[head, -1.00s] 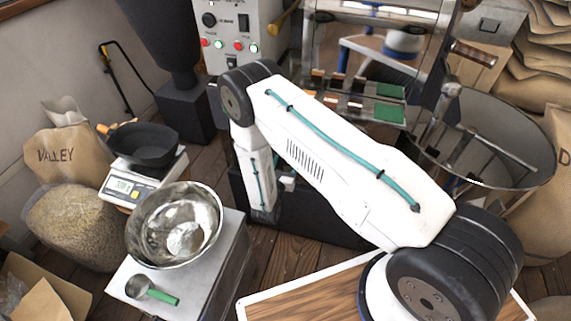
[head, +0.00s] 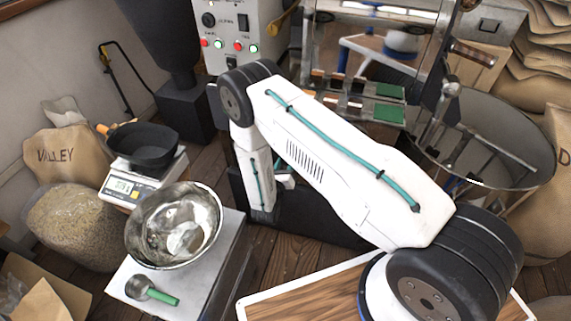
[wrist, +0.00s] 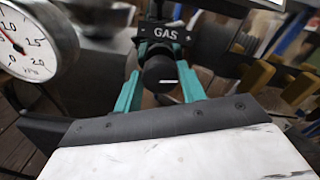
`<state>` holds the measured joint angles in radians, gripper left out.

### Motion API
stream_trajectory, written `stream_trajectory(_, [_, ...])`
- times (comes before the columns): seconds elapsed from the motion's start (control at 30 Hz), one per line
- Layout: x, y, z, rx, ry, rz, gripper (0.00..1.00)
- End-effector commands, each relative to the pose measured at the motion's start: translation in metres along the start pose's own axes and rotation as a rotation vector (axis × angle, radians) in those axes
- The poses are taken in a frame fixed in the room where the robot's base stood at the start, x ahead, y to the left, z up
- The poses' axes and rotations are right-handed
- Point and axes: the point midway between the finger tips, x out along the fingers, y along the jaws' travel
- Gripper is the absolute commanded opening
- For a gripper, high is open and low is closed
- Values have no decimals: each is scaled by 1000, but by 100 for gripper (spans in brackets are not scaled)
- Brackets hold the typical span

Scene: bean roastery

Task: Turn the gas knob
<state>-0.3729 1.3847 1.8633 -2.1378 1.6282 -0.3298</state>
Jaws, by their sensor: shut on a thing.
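The gas knob (wrist: 159,70) is a dark round knob with a white line, below a black plate marked GAS (wrist: 166,24) in the wrist view. The white line lies about level in the picture. My gripper (wrist: 160,82) has teal fingers, one on each side of the knob, and is shut on it. The knob hides part of the valve behind it. In the head view my arm and the dark base of the machine hide the knob and the fingers.
A pressure gauge (wrist: 35,42) is close at the left of the wrist view. In the head view, a steel bowl (head: 140,235) and a green-handled scoop (head: 162,296) sit on a low stand. A control panel (head: 222,25) and a round cooling tray (head: 520,150) stand behind my arm.

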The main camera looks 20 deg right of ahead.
Motion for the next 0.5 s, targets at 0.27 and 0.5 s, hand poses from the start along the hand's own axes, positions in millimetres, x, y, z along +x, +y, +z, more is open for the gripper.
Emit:
stream_trajectory(0.27, [-1, 1, 0, -241, 0, 1, 18])
stream_trajectory(0.5, [-1, 2, 0, -407, -1, 2, 18])
